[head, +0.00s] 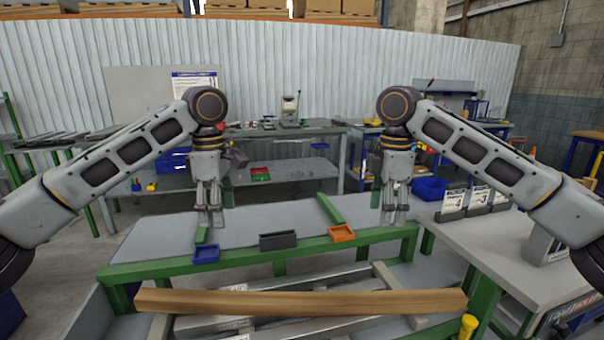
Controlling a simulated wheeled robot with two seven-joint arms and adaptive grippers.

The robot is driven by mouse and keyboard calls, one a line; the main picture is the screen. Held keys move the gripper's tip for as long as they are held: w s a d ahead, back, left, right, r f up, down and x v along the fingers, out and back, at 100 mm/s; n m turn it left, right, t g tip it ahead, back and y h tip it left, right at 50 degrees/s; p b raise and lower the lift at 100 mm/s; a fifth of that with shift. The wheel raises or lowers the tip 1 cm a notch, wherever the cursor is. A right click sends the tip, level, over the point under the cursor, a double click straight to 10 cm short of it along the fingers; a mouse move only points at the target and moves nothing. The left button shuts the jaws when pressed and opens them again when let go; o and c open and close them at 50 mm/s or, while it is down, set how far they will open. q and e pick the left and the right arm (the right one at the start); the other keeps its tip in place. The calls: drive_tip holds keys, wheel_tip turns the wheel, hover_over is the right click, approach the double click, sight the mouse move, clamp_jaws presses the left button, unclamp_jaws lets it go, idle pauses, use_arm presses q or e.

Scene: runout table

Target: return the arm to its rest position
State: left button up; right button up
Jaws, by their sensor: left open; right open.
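My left gripper (209,213) hangs pointing down over the left part of the grey runout table (270,225), with its fingers apart and nothing between them. My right gripper (389,212) hangs the same way over the right part of the table, open and empty. Both arms come in from the sides, bent at the elbow, in nearly mirrored poses. I cannot tell exactly how high the fingertips are above the table top.
A blue tray (206,254), a dark grey tray (278,241) and an orange tray (342,234) sit along the table's green front edge. A wooden beam (300,301) lies in front, lower down. A grey side table (485,245) stands at right.

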wheel_tip(320, 180, up, 17)
drive_tip(key=p, duration=1.6)
drive_tip(key=shift+p, duration=0.3)
drive_tip(key=shift+r+p, duration=0.5)
